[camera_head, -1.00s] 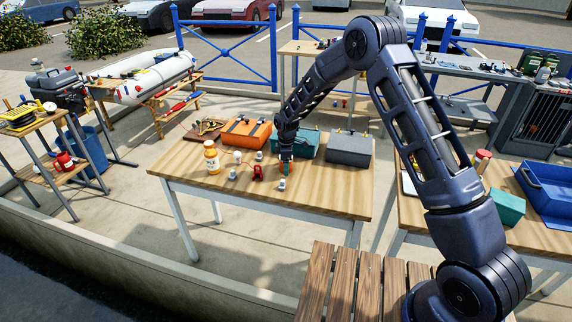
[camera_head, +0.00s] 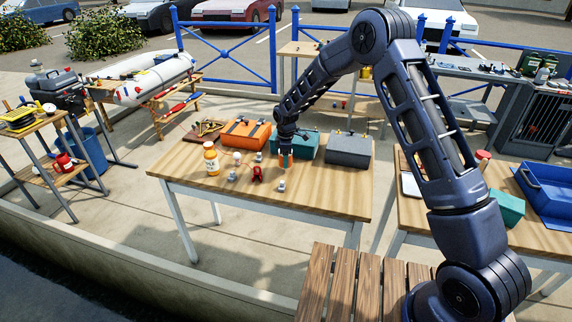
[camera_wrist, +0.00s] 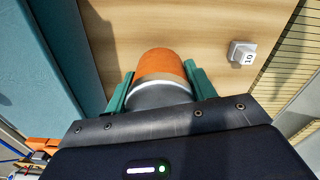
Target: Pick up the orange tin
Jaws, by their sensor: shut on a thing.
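The orange tin (camera_wrist: 165,62) shows in the wrist view as an orange cylinder with a pale band and a dark grey part nearer the camera. The teal fingers of my gripper (camera_wrist: 160,73) are shut on it, one finger on each side. In the head view my gripper (camera_head: 286,157) is over the middle table, in front of the teal case (camera_head: 304,145). A little orange of the tin shows between the fingers there. I cannot tell how far the tin is above the wood.
The table (camera_head: 225,185) also bears an orange case (camera_head: 246,134), a grey case (camera_head: 348,150), a white-capped bottle (camera_head: 211,158), a red item (camera_head: 258,174) and small white numbered blocks (camera_head: 282,185). The teal case is close on the wrist view's left (camera_wrist: 45,70). The table's front right is clear.

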